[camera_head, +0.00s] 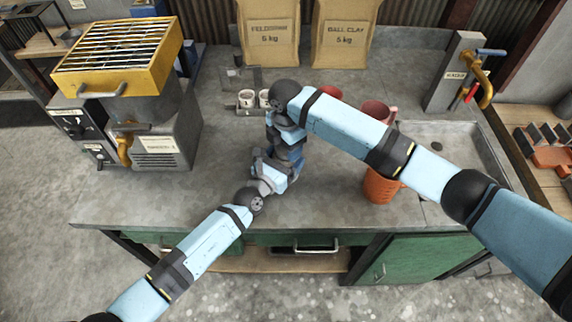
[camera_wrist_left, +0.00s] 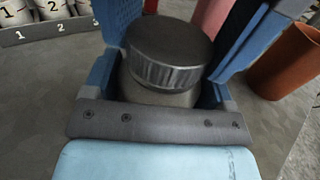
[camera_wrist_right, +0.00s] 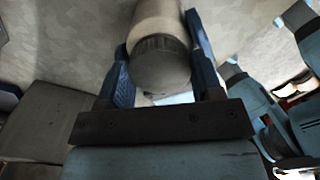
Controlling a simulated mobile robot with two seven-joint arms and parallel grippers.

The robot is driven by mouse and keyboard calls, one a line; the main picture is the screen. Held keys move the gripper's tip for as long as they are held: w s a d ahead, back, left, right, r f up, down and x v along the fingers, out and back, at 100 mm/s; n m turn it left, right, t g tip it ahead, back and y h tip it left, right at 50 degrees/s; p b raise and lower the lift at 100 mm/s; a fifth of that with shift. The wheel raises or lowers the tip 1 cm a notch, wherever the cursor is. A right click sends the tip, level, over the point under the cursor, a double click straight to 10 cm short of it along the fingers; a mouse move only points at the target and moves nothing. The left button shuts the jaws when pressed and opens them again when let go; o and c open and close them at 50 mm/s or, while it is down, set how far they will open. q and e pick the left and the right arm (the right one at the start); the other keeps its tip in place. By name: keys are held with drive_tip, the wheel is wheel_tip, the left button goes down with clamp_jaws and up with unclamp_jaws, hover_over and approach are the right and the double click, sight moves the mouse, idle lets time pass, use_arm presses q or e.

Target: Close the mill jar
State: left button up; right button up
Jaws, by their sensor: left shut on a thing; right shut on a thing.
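The mill jar shows in the left wrist view as a pale body (camera_wrist_left: 150,95) with a dark ridged lid (camera_wrist_left: 168,52) on its top. The right wrist view also shows the lid (camera_wrist_right: 160,66) and the pale jar body (camera_wrist_right: 158,20). My left gripper (camera_head: 272,172) has its fingers on both sides of the jar and is shut on it. My right gripper (camera_head: 287,140) reaches in from above, its fingers shut on either side of the lid. In the head view my arms hide most of the jar. I cannot tell whether the lid is fully seated.
An orange pot (camera_head: 380,188) and a red container (camera_head: 376,110) stand right of the grippers. Numbered white cups (camera_head: 247,98) stand behind. Bags (camera_head: 272,35) line the back. A machine with a yellow grate (camera_head: 120,55) is left, a sink (camera_head: 450,145) right. The front left worktop is clear.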

drive_tip(key=m, duration=0.4)
drive_tip(key=o, duration=1)
drive_tip(key=shift+r, duration=2.25)
drive_tip(key=shift+c, duration=0.3)
